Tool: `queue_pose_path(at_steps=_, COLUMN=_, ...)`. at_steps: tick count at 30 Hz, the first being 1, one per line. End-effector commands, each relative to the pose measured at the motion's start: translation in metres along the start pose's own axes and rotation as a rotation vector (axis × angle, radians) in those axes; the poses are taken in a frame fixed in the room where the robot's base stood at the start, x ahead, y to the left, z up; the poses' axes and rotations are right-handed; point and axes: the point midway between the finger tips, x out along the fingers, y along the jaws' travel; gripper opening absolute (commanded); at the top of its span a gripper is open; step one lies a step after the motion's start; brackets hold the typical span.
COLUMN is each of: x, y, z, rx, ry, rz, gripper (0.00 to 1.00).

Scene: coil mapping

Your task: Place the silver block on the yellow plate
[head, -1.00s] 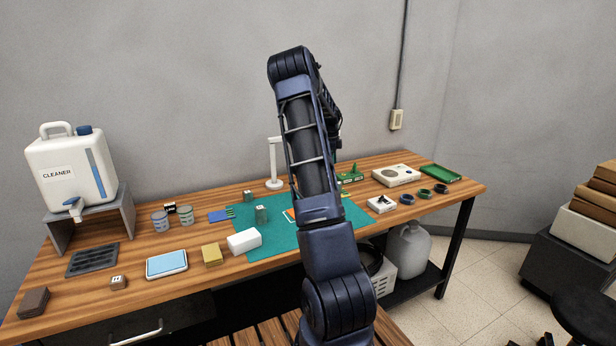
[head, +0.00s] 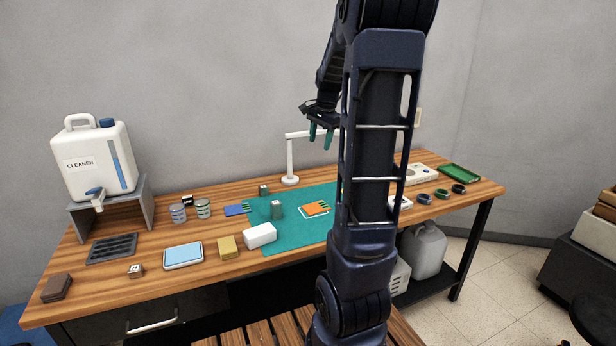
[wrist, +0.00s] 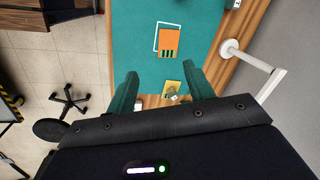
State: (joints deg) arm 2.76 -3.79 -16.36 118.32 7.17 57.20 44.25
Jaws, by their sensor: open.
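A yellow square (wrist: 171,86) that looks like the yellow plate lies on the green mat in the wrist view, just past the orange card. A small greyish thing shows on or over it, too small to tell. In the head view my arm hides that area. Two small grey blocks with pale tops stand on the mat, a front one (head: 277,210) and a back one (head: 264,190). I cannot tell which is the silver block. My gripper (head: 320,138) is open and empty, high above the mat. Its green fingers also frame the wrist view (wrist: 160,72).
An orange card (head: 314,208) lies inside a white outline on the mat (head: 300,233). A white lamp (head: 290,165) stands behind it. A white block (head: 260,235), a yellow block (head: 229,248) and a blue-topped tray (head: 183,256) are at front left. Dark rings (head: 441,193) lie at right.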

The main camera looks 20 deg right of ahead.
Motion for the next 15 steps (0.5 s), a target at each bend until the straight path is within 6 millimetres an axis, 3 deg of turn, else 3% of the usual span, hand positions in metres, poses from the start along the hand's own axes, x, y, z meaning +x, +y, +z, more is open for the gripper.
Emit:
queue_pose_path(at_steps=6, x=-0.026, y=0.029, z=0.064, rx=-0.26, ry=0.02, rz=-0.047, gripper=0.53)
queue_pose_path(at_steps=15, x=-0.045, y=0.077, z=0.141, rx=-0.618, ry=0.08, rz=-0.084, gripper=0.53)
